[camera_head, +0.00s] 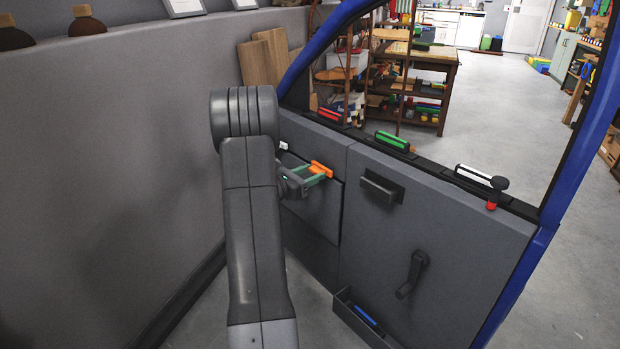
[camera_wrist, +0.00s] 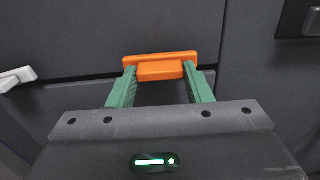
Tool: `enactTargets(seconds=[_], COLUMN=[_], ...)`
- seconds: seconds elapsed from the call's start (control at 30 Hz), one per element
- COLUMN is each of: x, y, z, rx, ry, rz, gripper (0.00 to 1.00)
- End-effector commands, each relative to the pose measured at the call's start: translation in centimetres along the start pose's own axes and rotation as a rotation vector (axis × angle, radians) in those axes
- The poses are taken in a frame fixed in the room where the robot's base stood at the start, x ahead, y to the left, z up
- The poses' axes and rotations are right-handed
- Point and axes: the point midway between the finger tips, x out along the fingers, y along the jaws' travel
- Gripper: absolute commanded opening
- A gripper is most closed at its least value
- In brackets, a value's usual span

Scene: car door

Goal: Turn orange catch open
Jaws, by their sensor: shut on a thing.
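The orange catch (camera_head: 321,168) is on the left part of the grey inner door panel, near a panel seam. In the wrist view the catch (camera_wrist: 160,66) is a wide orange bar with a thicker block below its middle. The bar lies almost level there. My gripper (camera_head: 318,172) reaches it from the left, and its green fingers (camera_wrist: 160,78) are shut on the orange block, one on each side. The catch's mounting behind the bar is hidden.
A black pull handle (camera_head: 380,188) and a window crank (camera_head: 412,274) sit to the right. Red (camera_head: 330,115), green (camera_head: 392,141) and white (camera_head: 478,176) handled parts line the door's top ledge. A bin with a blue item (camera_head: 364,315) is below. A grey wall (camera_head: 120,130) stands left.

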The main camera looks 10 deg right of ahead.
Motion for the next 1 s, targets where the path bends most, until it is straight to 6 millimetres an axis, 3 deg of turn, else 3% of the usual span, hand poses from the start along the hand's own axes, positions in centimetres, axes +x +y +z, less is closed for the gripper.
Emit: enactTargets(seconds=[0.37,0.4,0.5,0.8,1.0], x=[0.0,0.0,0.0,-0.2,-2.9], y=[0.0,0.0,0.0,0.0,0.1], z=[0.0,0.0,0.0,0.0,0.2], rx=[0.006,0.006,0.005,0.004,0.002], ry=[0.002,0.002,0.001,0.001,0.002], rz=[0.0,0.0,0.0,0.001,0.004], gripper=[0.23,0.53,0.67,0.67,0.67])
